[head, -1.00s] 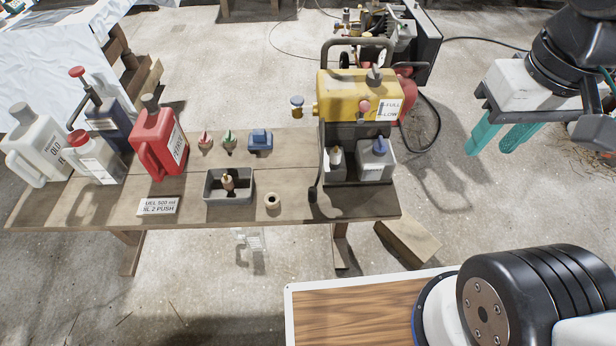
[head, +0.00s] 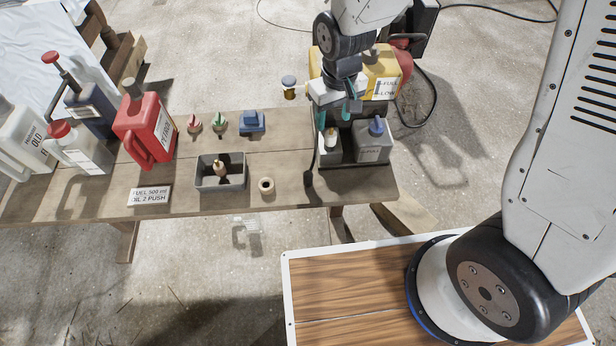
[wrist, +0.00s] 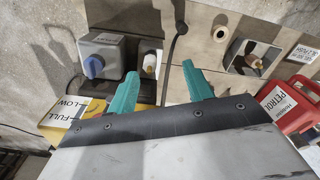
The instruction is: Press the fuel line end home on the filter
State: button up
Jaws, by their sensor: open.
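My gripper (head: 338,108) is open, its teal fingers pointing down over the front of the machine with the yellow tank (head: 383,87). A small cream-coloured part, probably the filter (head: 331,139), stands upright in the machine's left front bay, just below the fingers. It also shows in the wrist view (wrist: 150,64). A black line, probably the fuel line (head: 309,160), hangs down the machine's left side with a rounded end near the bench. In the wrist view the line (wrist: 172,50) runs beside the filter, apart from it.
A grey box with a blue cap (head: 372,142) fills the bay's right side. A grey tray (head: 220,183) and a cream ring (head: 266,187) lie on the bench (head: 285,150). A red petrol can (head: 147,130) and other bottles stand left.

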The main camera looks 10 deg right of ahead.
jog(key=n, duration=0.1)
send_over(308, 173)
jog(key=f, duration=1.4)
jog(key=shift+w+d, duration=0.15)
jog(key=shift+w, duration=0.05)
jog(key=f, duration=0.8)
jog(key=shift+s+a+f, duration=0.15)
jog(key=shift+s+a, duration=0.05)
jog(key=shift+c, duration=0.3)
jog(key=c, duration=1)
